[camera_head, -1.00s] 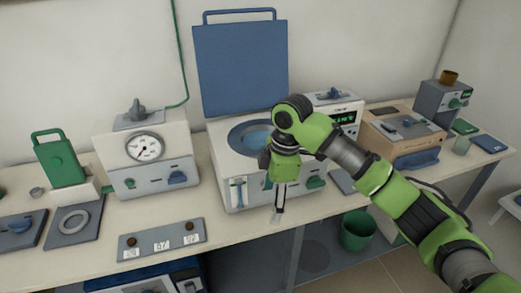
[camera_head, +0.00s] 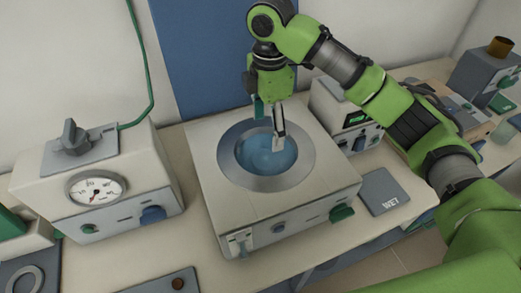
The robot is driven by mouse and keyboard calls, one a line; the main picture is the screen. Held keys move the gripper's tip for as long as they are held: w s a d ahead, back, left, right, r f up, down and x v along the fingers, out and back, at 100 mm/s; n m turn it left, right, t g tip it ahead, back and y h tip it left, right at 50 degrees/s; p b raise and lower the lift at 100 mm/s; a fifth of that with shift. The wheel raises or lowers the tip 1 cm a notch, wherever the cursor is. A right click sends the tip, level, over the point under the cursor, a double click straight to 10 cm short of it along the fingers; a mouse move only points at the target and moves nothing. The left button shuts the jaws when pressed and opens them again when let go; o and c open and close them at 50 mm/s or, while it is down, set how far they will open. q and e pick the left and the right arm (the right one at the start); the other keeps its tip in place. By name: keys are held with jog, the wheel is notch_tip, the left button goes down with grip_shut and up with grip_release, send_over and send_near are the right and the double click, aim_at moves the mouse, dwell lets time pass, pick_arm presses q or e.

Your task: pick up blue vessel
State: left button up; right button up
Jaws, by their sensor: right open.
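A round blue, water-like surface (camera_head: 262,162) fills the grey-rimmed opening of a white box-shaped unit (camera_head: 290,208) in the middle of the bench. I cannot tell whether it is a vessel or liquid in a basin; no separate blue vessel stands out. My right gripper (camera_head: 272,135) points down over this opening, open, with nothing visible between its fingers. One pale fingertip overlaps the blue surface in the picture; whether it touches is unclear. My left gripper is not in view.
A raised blue lid (camera_head: 205,60) stands behind the unit. A gauge box (camera_head: 100,185) with a green cable is at left. A dark pad marked "WET" (camera_head: 384,190) lies at right. Further devices and a brown cup (camera_head: 500,46) stand at far right.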

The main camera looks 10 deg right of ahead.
aim_at(266, 159)
jog(key=f, duration=0.3)
jog(key=shift+s+f+p, duration=0.2)
jog(key=shift+p, duration=0.1)
notch_tip(266, 159, down, 4)
jog(key=shift+f, duration=0.4)
jog(key=shift+s+a+f+p, duration=0.1)
jog(key=shift+f+p, duration=0.5)
jog(key=shift+f, duration=0.05)
notch_tip(266, 159, down, 3)
jog(key=shift+s+a+f+p, duration=0.1)
jog(key=shift+s+f+p, duration=0.1)
jog(key=shift+p, duration=0.3)
jog(key=shift+w+f, duration=0.1)
jog(key=shift+f, duration=0.3)
jog(key=c, duration=1.4)
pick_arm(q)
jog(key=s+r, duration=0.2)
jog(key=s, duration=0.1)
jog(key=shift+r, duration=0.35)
pick_arm(e)
jog(key=shift+r, duration=0.15)
jog(key=shift+c, duration=1.3)
